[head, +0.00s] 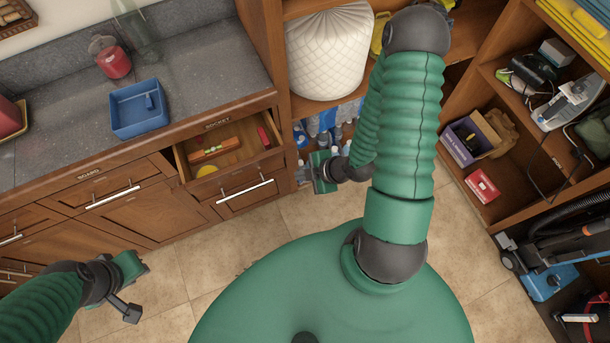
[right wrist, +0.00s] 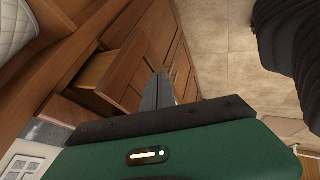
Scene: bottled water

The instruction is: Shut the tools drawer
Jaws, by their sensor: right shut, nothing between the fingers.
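The open drawer (head: 183,158) is pulled out of the wooden counter, under a small label on the counter's edge. It holds an orange-red level-like tool (head: 214,150), a round yellow item (head: 207,170) and a red item (head: 264,137). In the right wrist view the drawer (right wrist: 97,72) juts out from the cabinet front. My right gripper (head: 302,176) is shut and empty, right of the drawer and apart from it. Its dark fingers (right wrist: 158,90) show in the right wrist view.
A blue tray (head: 140,122) and a red jar (head: 114,62) stand on the grey countertop. Below the drawer is a closed front with a bar handle (head: 244,193). Shelves with bottles (head: 326,122) stand right of the counter. The tiled floor (head: 160,310) before the cabinets is clear.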

